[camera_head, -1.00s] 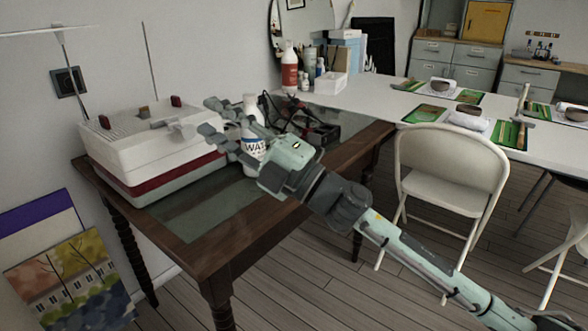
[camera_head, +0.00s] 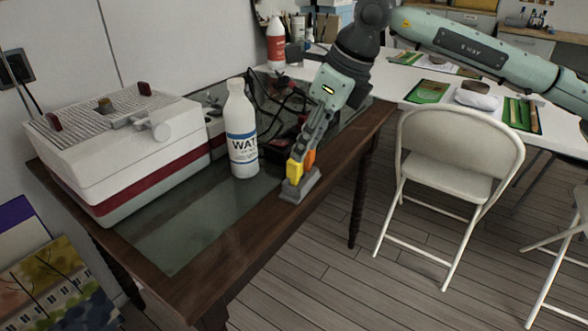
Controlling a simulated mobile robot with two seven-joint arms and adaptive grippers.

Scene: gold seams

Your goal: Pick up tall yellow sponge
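A small upright yellow block, seemingly the tall yellow sponge (camera_head: 294,167), shows near the right edge of the dark wooden table (camera_head: 243,239), with an orange part on its right side. My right gripper (camera_head: 302,173) reaches down over it from above. Its grey fingers overlap the block and partly hide it, with a grey fingertip low in front. I cannot tell whether the fingers are closed on it or only around it. My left gripper is not in view.
A white bottle (camera_head: 241,135) stands close left of the sponge. Black cables and a dark device (camera_head: 283,148) lie behind. A white and red case (camera_head: 115,150) fills the table's left. A white folding chair (camera_head: 455,155) stands right. The table's front is clear.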

